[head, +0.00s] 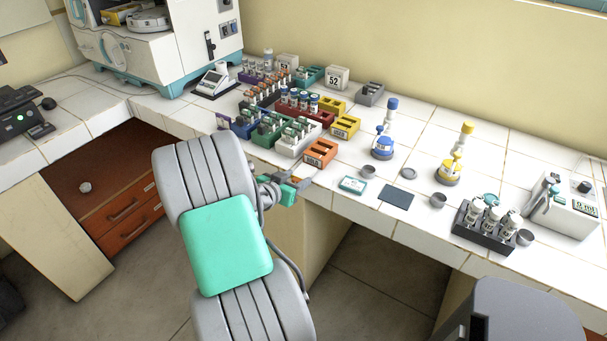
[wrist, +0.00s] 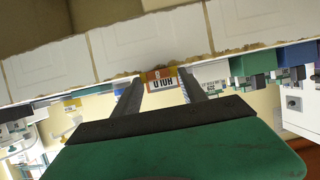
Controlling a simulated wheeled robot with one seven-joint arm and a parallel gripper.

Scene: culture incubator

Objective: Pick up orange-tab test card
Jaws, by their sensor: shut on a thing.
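My gripper (head: 300,182) is at the counter's front edge, just in front of the orange rack (head: 320,152). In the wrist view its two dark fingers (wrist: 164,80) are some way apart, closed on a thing. A small orange patch with a pale mark (wrist: 158,73) shows between the fingertips, which I take for the orange-tab test card. It overlaps the orange rack's white lettered label (wrist: 162,84) behind, so its outline is hard to separate. In the head view the card is too small to make out.
White, green and blue racks with vials stand left of the orange rack, including a white one (head: 298,138). A teal-edged item (head: 352,184) and a dark flat mat (head: 396,198) lie to its right. A black vial rack (head: 483,232) stands farther right. Open floor lies below the counter edge.

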